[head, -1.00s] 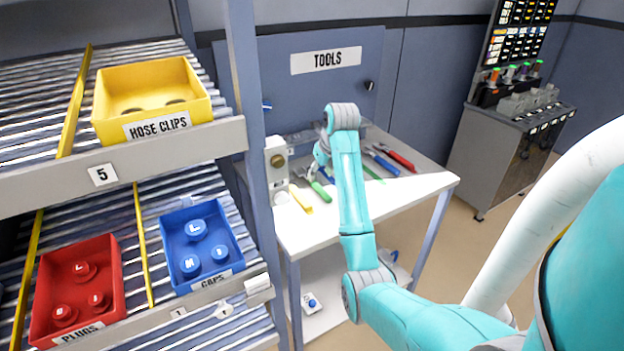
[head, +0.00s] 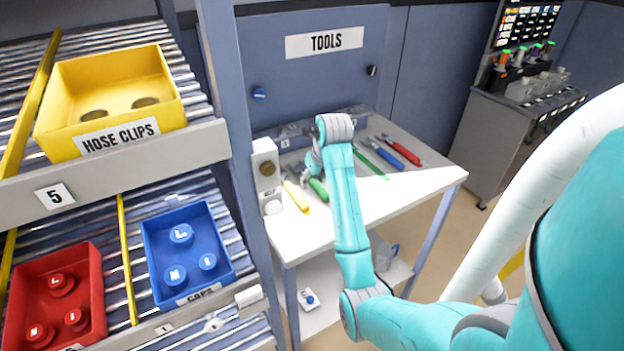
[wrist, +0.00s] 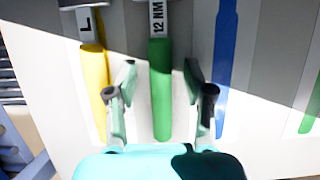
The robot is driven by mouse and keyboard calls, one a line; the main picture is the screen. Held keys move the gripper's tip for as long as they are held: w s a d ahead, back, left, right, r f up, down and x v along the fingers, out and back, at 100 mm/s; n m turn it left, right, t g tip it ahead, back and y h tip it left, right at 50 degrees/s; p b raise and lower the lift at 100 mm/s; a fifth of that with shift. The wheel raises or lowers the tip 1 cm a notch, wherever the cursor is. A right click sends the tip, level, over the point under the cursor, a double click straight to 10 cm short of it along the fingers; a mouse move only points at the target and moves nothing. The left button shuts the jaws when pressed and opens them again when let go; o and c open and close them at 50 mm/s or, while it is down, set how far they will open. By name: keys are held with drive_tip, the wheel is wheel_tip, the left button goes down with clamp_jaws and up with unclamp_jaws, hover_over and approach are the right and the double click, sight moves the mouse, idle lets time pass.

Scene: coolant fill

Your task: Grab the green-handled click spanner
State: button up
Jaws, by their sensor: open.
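The green-handled click spanner (wrist: 161,90) lies on the white table, its label reading 12 NM in the wrist view. In the head view its green handle (head: 318,190) shows beside my arm, partly hidden. My gripper (wrist: 160,82) is open, with one finger on each side of the green handle. The fingers appear apart from the handle; their height above the table is hard to tell. A second green-handled tool (head: 370,164) lies further right, and part of it shows at the right edge of the wrist view (wrist: 311,105).
A yellow-handled tool labelled L (wrist: 95,85) lies close by my left finger. A blue-handled tool (wrist: 224,65) lies right of my right finger. A red-handled tool (head: 402,150) is further right. A grey device (head: 266,170) and the shelf post stand left of the tools.

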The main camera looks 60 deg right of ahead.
drive_tip(key=shift+f, duration=0.15)
idle(0.3)
clamp_jaws()
